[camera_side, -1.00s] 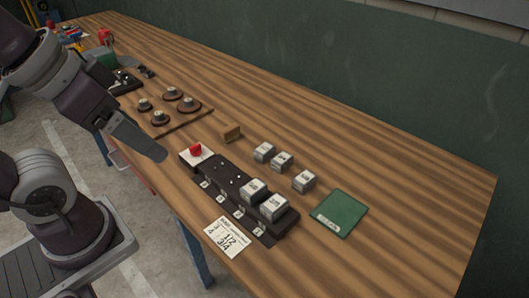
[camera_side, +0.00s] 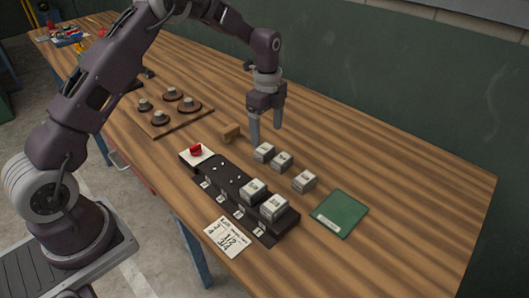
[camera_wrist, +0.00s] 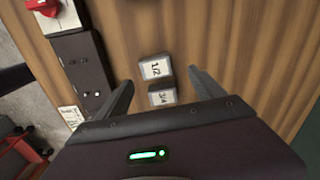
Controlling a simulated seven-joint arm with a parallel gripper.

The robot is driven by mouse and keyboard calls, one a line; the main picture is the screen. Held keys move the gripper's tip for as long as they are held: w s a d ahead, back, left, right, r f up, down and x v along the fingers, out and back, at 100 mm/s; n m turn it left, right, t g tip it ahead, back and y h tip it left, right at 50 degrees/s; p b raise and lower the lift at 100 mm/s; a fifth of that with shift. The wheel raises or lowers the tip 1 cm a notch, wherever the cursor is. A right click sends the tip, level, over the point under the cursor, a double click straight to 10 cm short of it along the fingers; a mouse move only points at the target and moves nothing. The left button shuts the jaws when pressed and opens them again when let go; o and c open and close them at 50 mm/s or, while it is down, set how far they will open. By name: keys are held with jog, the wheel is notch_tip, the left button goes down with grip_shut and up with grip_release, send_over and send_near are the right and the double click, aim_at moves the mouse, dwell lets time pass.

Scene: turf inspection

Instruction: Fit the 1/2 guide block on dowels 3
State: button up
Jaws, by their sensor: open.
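The 1/2 guide block (camera_wrist: 155,67) is a pale block with a dark base. It stands loose on the bench and also shows in the side view (camera_side: 264,153). A 3/4 block (camera_wrist: 162,95) stands beside it, also in the side view (camera_side: 281,162). My gripper (camera_side: 266,135) is open and empty above these two; in the wrist view its fingertips (camera_wrist: 160,79) spread to either side of them. The black dowel fixture (camera_side: 229,188) has two blocks seated at its near end and bare dowels towards its far end. Its tag numbers are too small to read.
Another loose block (camera_side: 304,181) and a green mat (camera_side: 340,214) lie to the right. A red knob (camera_side: 196,149) sits at the fixture's end, a card (camera_side: 228,237) in front. A board with round pieces (camera_side: 168,123) lies left.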

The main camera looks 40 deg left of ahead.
aim_at(265, 148)
jog(key=f, duration=0.7)
jog(key=shift+s+a, duration=0.1)
jog(key=shift+s, duration=0.25)
jog(key=c, duration=1.6)
notch_tip(265, 148, up, 9)
jog(key=shift+r, duration=0.1)
jog(key=shift+s+r, duration=0.45)
jog(key=shift+s, duration=0.25)
jog(key=shift+m, duration=0.6)
jog(key=s+d, duration=0.1)
jog(key=s, duration=0.3)
jog(key=s+d, duration=0.1)
jog(key=s, duration=0.3)
jog(key=s+d, duration=0.1)
jog(key=s, duration=0.3)
jog(key=shift+s+d+r, duration=0.2)
jog(key=shift+s+r, duration=0.15)
jog(key=shift+r, duration=0.05)
